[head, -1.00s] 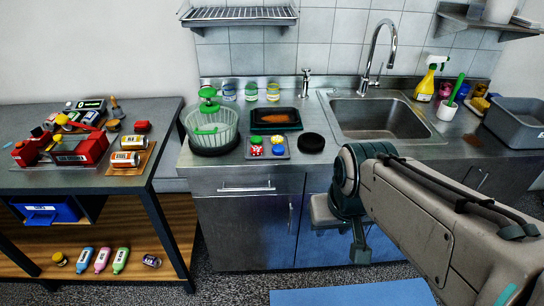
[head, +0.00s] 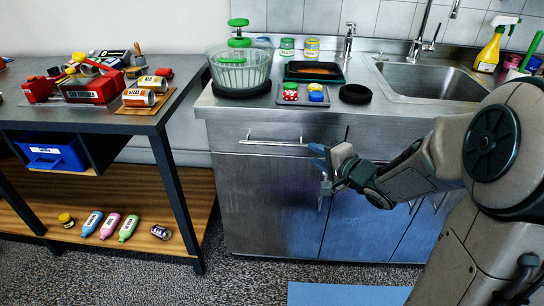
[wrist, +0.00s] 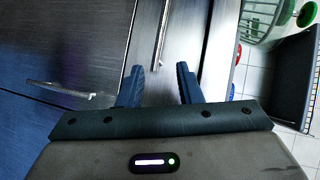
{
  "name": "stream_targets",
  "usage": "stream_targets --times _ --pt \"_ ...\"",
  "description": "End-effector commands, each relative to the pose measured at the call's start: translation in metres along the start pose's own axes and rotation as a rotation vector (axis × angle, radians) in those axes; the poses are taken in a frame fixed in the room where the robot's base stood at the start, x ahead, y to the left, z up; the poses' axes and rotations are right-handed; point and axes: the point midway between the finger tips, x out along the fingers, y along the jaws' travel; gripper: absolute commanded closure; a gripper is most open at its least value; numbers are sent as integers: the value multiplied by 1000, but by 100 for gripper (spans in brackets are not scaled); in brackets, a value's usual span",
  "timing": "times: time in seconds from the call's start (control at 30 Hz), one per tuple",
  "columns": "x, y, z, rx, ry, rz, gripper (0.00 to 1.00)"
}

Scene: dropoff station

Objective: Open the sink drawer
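The sink drawer (head: 230,136) is the steel front under the counter, left of the sink. It is shut, with a horizontal bar handle (head: 275,141). My gripper (head: 320,166) is in front of the cabinet, right of and slightly below that handle. In the wrist view, my gripper (wrist: 160,80) has two blue fingers spread apart with nothing between them. The drawer handle (wrist: 163,35) shows beyond the fingertips, roughly in line with the gap and apart from them. A cabinet door handle (wrist: 70,90) lies left of the fingers.
A salad spinner (head: 243,72), a black tray (head: 315,71) and a black disc (head: 355,93) stand on the counter above. A side table (head: 100,120) with tools and bottles stands at left. A blue mat (head: 350,295) lies on the floor. Floor before the drawer is clear.

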Motion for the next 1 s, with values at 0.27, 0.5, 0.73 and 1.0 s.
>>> stream_targets --times 0.27,0.5,0.73,1.0 --pt "11 11 21 214 -160 -136 68" --pt "43 7 28 220 -171 -142 68" --pt "92 1 36 220 -170 -141 68" --pt "133 -8 41 219 -167 -141 68"
